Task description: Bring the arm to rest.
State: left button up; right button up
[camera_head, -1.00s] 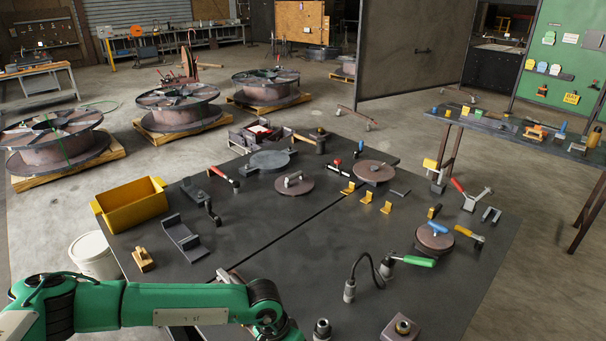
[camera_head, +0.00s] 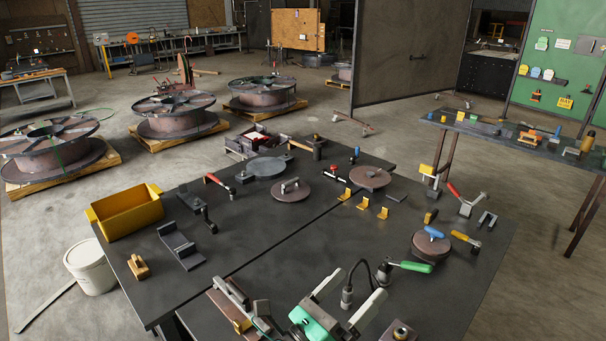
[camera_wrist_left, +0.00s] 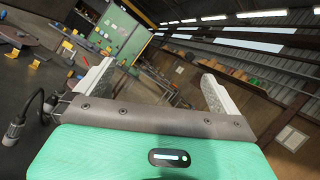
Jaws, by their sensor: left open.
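My left gripper (camera_head: 358,284) shows at the bottom of the head view, over the front part of the dark table (camera_head: 255,237). Its green body and two pale fingers are apart, with nothing held between them. In the left wrist view the same open gripper (camera_wrist_left: 156,70) has empty space between its fingers, and the room appears tilted behind it. A black gooseneck tool (camera_head: 347,297) stands by the fingers in the head view; I cannot tell whether they touch. Most of my left arm is out of the head view. My right gripper is not in view.
A green-handled tool (camera_head: 411,267) and a grey block with a knob (camera_head: 398,333) lie right of the gripper. The table's middle is mostly bare.

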pick_arm(q)
jog(key=w+a+f+n+y, duration=0.1)
jog(key=a+f+n+y, duration=0.6)
jog(key=a+n, duration=0.4)
jog(key=a+f+n+y, duration=0.6)
jog(key=a+n+y, duration=0.2)
jog(key=n, duration=0.6)
jog(key=s+a+f+n+g+y, duration=0.1)
jog(key=s+a+f+n+g, duration=0.5)
jog(key=s, duration=0.4)
jog(key=s+a+f+n+g+y, duration=0.1)
jog(key=s+a+f+n+g, duration=0.5)
jog(key=s, duration=0.5)
notch_tip(320, 180, down, 36)
jog(key=b, duration=0.3)
jog(key=s+a+f+g+b, duration=0.1)
jog(key=s+a+f+b, duration=0.1)
jog(key=s+f, duration=1.7)
notch_tip(320, 180, down, 2)
jog(key=shift+s+a+n, duration=0.15)
jog(key=shift+a+n, duration=0.15)
jog(key=shift+a, duration=0.4)
